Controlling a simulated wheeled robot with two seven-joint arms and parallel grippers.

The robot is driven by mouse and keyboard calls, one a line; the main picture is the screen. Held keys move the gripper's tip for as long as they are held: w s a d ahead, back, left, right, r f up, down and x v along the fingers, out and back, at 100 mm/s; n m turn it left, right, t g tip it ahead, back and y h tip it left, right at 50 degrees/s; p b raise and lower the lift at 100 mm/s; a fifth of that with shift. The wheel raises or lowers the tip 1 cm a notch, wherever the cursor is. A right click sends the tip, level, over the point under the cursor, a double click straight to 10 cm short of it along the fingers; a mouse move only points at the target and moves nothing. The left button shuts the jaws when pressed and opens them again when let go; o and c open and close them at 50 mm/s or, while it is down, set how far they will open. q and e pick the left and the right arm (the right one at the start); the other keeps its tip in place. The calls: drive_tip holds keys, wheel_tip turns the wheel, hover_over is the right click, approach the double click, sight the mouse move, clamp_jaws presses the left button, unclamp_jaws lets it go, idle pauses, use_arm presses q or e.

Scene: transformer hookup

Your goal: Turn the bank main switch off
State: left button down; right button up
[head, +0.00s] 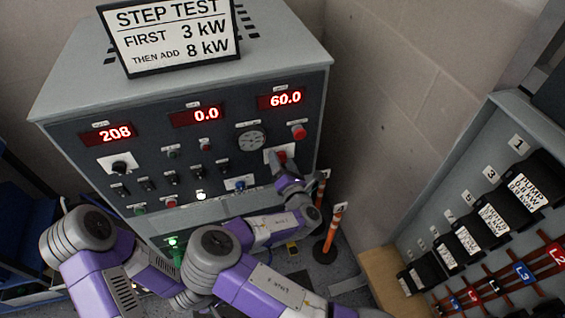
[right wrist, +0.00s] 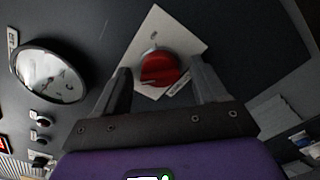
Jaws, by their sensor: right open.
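A red rotary knob (right wrist: 158,68) sits on a square white plate (right wrist: 190,42) on the dark panel. In the head view the knob (head: 281,157) is at the panel's lower right, below a round red button. Which switch is the bank main cannot be read, and the knob's setting is unclear. My right gripper (right wrist: 160,80) is open, with one finger on each side of the knob; contact cannot be told. In the head view the right gripper (head: 284,172) is in front of the panel, partly covering the plate. My left arm shows at lower left, but its gripper does not.
The grey cabinet (head: 210,75) carries red displays reading 208, 0.0 and 60.0. A round gauge (right wrist: 47,73) is left of the knob. An orange post (head: 333,228) stands right of the cabinet. A rack with several black labelled blocks (head: 523,186) is at right.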

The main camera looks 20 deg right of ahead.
drive_tip(key=shift+s, duration=0.15)
drive_tip(key=s, duration=0.7)
drive_tip(key=shift+s, duration=0.15)
drive_tip(key=shift+d, duration=0.1)
